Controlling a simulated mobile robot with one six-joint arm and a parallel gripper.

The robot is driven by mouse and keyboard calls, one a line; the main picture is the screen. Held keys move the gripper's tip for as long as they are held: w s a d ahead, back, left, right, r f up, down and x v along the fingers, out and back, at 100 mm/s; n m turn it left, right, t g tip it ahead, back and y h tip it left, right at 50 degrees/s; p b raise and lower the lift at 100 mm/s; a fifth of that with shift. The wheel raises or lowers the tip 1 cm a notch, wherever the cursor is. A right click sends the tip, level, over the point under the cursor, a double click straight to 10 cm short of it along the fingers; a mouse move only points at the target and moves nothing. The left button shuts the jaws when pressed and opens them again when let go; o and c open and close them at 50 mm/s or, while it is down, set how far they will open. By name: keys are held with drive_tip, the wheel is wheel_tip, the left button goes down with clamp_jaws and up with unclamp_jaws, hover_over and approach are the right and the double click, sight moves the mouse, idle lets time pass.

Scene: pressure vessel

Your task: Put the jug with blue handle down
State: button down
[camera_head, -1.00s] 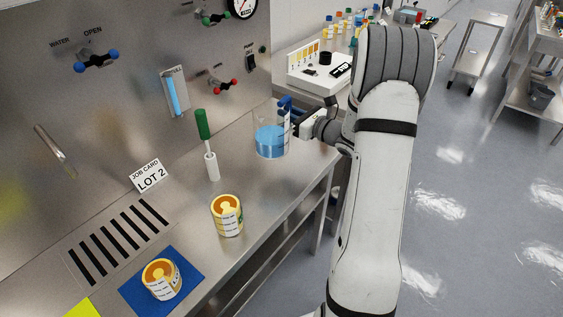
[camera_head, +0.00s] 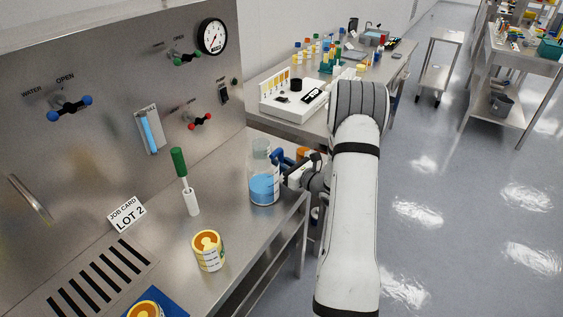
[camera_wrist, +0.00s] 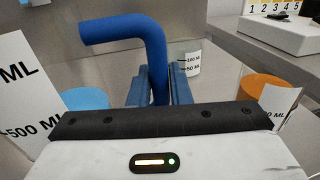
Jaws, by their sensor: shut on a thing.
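The clear jug (camera_head: 264,178) with blue liquid and a blue handle is near the right end of the steel counter in the head view. It is upright; I cannot tell whether its base touches the counter. My gripper (camera_head: 285,165) is to its right, shut on the blue handle. In the wrist view the handle (camera_wrist: 155,60) stands between the blue fingers of my gripper (camera_wrist: 160,85). Part of the jug's scale shows at the left edge there. Most of the jug is outside the wrist view.
A green-handled brush in a white holder (camera_head: 191,202) and a labelled can (camera_head: 208,252) stand left of the jug. The job card (camera_head: 127,215) leans farther left. An orange-topped container (camera_wrist: 264,88) is right of the handle in the wrist view. The counter's front edge is close.

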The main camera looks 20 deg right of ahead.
drive_tip(key=shift+f, duration=0.15)
drive_tip(key=shift+f+b, duration=0.1)
drive_tip(key=shift+b, duration=0.25)
drive_tip(key=c, duration=1.3)
unclamp_jaws()
drive_tip(key=shift+c, duration=0.2)
drive_tip(key=shift+r+p, duration=0.3)
drive_tip(key=shift+p, duration=0.05)
drive_tip(key=b+v, duration=0.2)
drive_tip(key=v, duration=1)
drive_tip(key=shift+b, duration=0.35)
drive_tip(key=shift+f, duration=0.1)
